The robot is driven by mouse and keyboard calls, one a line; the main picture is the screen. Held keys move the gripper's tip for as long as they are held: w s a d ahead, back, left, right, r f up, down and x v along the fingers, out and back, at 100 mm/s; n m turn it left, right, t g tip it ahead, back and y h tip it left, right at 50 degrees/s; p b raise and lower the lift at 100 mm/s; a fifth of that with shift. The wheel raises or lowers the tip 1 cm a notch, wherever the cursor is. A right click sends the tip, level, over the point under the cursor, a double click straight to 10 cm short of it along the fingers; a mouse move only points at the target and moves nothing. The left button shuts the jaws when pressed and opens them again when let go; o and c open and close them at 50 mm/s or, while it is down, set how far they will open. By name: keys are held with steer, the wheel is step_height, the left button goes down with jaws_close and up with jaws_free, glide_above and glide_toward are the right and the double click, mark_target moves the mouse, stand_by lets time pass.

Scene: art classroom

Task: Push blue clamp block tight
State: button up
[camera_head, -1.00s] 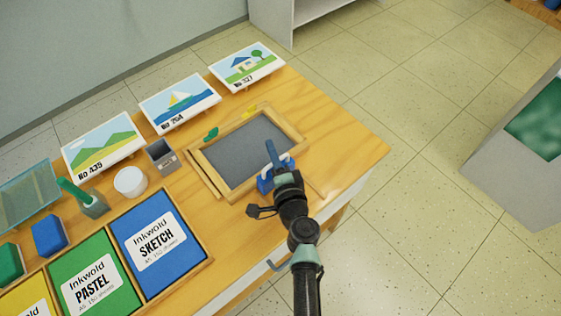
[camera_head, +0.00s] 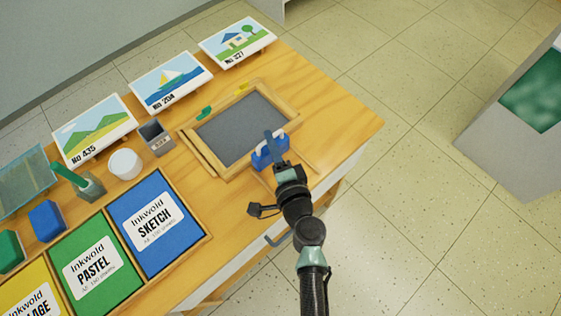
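The blue clamp block (camera_head: 264,158) stands at the near edge of the wooden frame (camera_head: 199,157), which holds a dark grey panel (camera_head: 240,130). My gripper (camera_head: 276,148) is at the block, on its near right side. The gripper fingers hide part of the block, and I cannot tell whether they touch it or how far apart they are.
A grey cup (camera_head: 155,137) and a white tub (camera_head: 125,164) stand left of the frame. Three picture cards line the back, the nearest to the frame being the boat picture (camera_head: 170,80). Paper trays, including the blue one (camera_head: 150,228), fill the front left. The table's right end (camera_head: 345,115) is clear.

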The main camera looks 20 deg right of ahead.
steer(key=s+r, duration=0.1)
steer(key=s, duration=0.6)
steer(key=shift+a+r+b, duration=0.15)
steer(key=shift+a+b, duration=0.05)
steer(key=shift+b, duration=0.25)
steer(key=w+a+r+n+t+y+p, duration=0.1)
steer(key=w+a+r+n+t, duration=0.2)
steer(key=r, duration=0.8)
steer(key=w+a+r+n+y, duration=0.25)
steer(key=w+r+n, duration=0.2)
steer(key=r, duration=0.75)
steer(key=w+a+r+n+t+y+p, duration=0.1)
steer(key=w+a+r+n+t, duration=0.25)
steer(key=r, duration=0.75)
steer(key=s+a+r+n+t+h, duration=0.1)
steer(key=s+r, duration=0.3)
steer(key=r, duration=0.6)
steer(key=s+r+n+t+h, duration=0.1)
steer(key=s+r+n+t, duration=0.1)
steer(key=r, duration=0.8)
steer(key=s+a+r+n+t+h, duration=0.1)
steer(key=s+r+n+t, duration=0.1)
steer(key=s+r, duration=0.4)
step_height(320, 180, up, 4)
steer(key=shift+s+a+f+n+h+p, duration=0.1)
steer(key=shift+s+a+n+h+p, duration=0.2)
steer(key=shift+n, duration=0.4)
